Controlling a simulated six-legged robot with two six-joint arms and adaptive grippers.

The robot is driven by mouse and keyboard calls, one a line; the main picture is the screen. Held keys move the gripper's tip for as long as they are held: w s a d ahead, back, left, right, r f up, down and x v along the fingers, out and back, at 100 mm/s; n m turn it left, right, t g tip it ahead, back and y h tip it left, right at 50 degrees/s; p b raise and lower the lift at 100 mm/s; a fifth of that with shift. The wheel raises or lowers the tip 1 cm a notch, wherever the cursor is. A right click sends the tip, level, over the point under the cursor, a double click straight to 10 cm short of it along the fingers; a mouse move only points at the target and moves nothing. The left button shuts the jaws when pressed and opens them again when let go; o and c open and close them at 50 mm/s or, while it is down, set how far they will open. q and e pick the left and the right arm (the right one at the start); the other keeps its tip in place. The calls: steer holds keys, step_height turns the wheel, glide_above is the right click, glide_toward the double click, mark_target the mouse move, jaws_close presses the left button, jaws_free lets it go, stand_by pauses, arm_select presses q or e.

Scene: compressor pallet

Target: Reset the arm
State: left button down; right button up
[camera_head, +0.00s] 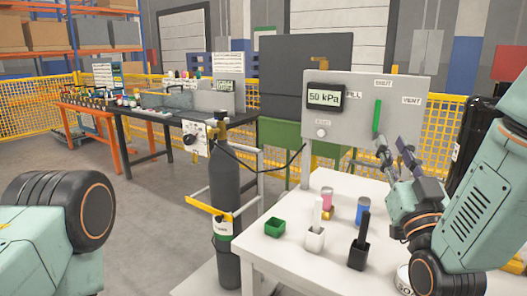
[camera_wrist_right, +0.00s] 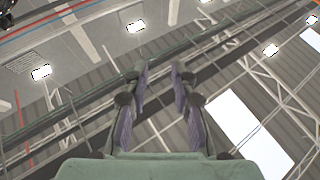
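My right arm (camera_head: 480,190) comes in from the right side of the head view. Its gripper (camera_head: 394,150) is raised above the white table, in front of the grey panel (camera_head: 345,145), just below the green handle (camera_head: 377,116); I cannot tell whether they touch. In the right wrist view the two fingers (camera_wrist_right: 159,75) stand apart with nothing between them, and the ceiling lies behind. My left arm (camera_head: 60,225) shows only as a wheel-like joint and a pale green link at the lower left; its gripper is outside the picture.
The panel's display (camera_head: 325,97) reads 50 kPa.

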step_height(320, 180, down, 15)
steer(key=w+g, duration=0.1)
steer(key=g, duration=0.5)
steer(key=s+f+g+b, duration=0.1)
steer(key=s+f+g, duration=0.35)
steer(key=f, duration=0.55)
steer(key=s+f+g+b, duration=0.1)
steer(key=s+f+g, duration=0.35)
steer(key=f, duration=0.55)
steer(key=s+f+g+b, duration=0.1)
steer(key=s+f+g, duration=0.3)
steer(key=s+f, duration=0.5)
steer(key=s+a+f+g+b, duration=0.1)
steer(key=s+f+g, duration=0.3)
steer(key=s+f, duration=0.5)
steer(key=s+b, duration=0.1)
steer(key=s, duration=0.8)
steer(key=shift+s+f+g, duration=0.2)
steer(key=shift+s+g, duration=0.1)
steer(key=shift+s, duration=0.05)
steer(key=shift+s+d, duration=0.1)
